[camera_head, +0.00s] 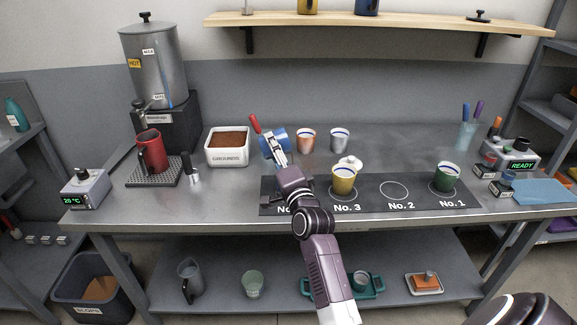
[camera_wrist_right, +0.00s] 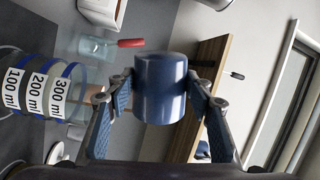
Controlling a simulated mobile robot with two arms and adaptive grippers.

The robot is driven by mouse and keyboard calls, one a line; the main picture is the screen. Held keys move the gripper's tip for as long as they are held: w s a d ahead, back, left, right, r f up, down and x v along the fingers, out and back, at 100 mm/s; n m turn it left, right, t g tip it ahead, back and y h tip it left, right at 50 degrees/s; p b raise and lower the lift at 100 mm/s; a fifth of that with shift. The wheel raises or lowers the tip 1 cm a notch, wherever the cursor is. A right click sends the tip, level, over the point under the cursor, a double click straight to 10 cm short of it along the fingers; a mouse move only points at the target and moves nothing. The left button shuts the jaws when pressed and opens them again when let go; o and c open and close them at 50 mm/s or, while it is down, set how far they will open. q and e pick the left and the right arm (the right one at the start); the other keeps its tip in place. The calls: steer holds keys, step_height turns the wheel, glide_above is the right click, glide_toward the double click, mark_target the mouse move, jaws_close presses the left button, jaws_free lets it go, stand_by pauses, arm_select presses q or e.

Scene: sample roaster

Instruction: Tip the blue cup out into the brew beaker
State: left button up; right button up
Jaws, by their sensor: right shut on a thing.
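My right gripper (camera_wrist_right: 160,105) is shut on the blue cup (camera_wrist_right: 160,88), its fingers on both sides of it. In the head view the blue cup (camera_head: 279,133) is held above the back of the bench, at the end of my right arm. It looks tipped onto its side. The brew beaker (camera_wrist_right: 40,88), clear with 100, 200 and 300 ml labels, stands upright below the cup in the wrist view. In the head view the gripper and arm largely hide it. I cannot tell what is inside the cup. My left gripper is not in view.
A white grounds bin (camera_head: 227,148) stands left of the gripper. A red handle (camera_head: 255,123) sticks up beside it. A copper cup (camera_head: 306,139) and a silver cup (camera_head: 340,139) stand to the right. A yellow cup (camera_head: 344,181) and a green cup (camera_head: 447,178) are on the mat (camera_head: 375,203).

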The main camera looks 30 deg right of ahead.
steer(key=shift+f+m, duration=0.15)
steer(key=shift+m, duration=0.35)
stand_by(0.8)
steer(key=shift+d+r+m+p, duration=0.1)
steer(key=shift+r+m+p, duration=0.1)
steer(key=shift+m+p, duration=0.25)
stand_by(0.7)
